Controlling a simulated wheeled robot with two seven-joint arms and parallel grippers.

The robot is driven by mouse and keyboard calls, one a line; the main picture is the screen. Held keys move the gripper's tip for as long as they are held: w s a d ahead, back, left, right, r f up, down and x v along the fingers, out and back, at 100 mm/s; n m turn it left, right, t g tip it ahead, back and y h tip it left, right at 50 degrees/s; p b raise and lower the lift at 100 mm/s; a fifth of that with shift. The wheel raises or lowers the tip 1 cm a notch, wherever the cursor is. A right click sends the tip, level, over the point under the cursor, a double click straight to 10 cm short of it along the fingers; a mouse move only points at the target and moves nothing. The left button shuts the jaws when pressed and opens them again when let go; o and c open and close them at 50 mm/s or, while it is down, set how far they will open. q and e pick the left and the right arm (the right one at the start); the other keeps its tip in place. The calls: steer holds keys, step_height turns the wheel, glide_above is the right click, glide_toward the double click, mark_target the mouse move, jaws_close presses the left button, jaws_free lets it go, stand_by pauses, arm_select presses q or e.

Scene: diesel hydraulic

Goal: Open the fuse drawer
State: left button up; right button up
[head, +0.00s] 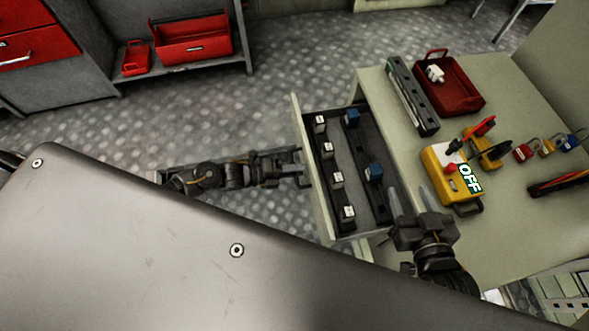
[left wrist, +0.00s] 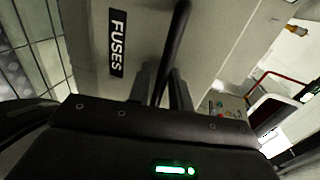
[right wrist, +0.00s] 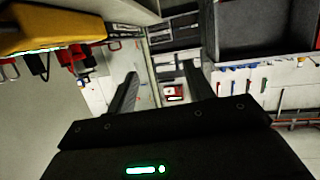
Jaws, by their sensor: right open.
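The fuse drawer (head: 303,132) is pulled out from the pale cabinet (head: 510,125); white and blue fuse blocks stand in its dark interior. Its front shows the FUSES label (left wrist: 117,43) in the left wrist view. My left gripper (head: 302,170) is at the outside of the drawer front. In the left wrist view its fingers are close together around the dark bar handle (left wrist: 181,28). My right gripper (head: 411,198) is open and empty near the drawer's inner right end, by the cabinet edge. Its spread fingers also show in the right wrist view (right wrist: 160,82).
On the cabinet top are a yellow OFF box (head: 437,165), a red tray (head: 462,92), a long dark strip (head: 408,92) and several padlocks. A grey shelf with a red toolbox (head: 195,40) stands at the back left. Open floor lies left of the drawer.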

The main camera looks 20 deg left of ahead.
arm_select(q)
steer(key=shift+o, duration=0.6)
steer(key=p+v, duration=0.1)
steer(key=v, duration=1)
arm_select(e)
steer(key=d+f+g, duration=0.1)
steer(key=s+d+f+h, duration=0.1)
steer(key=d+f+g+h, duration=0.1)
steer(key=shift+s+f+m+g, duration=0.3)
steer(key=shift+f+m, duration=0.1)
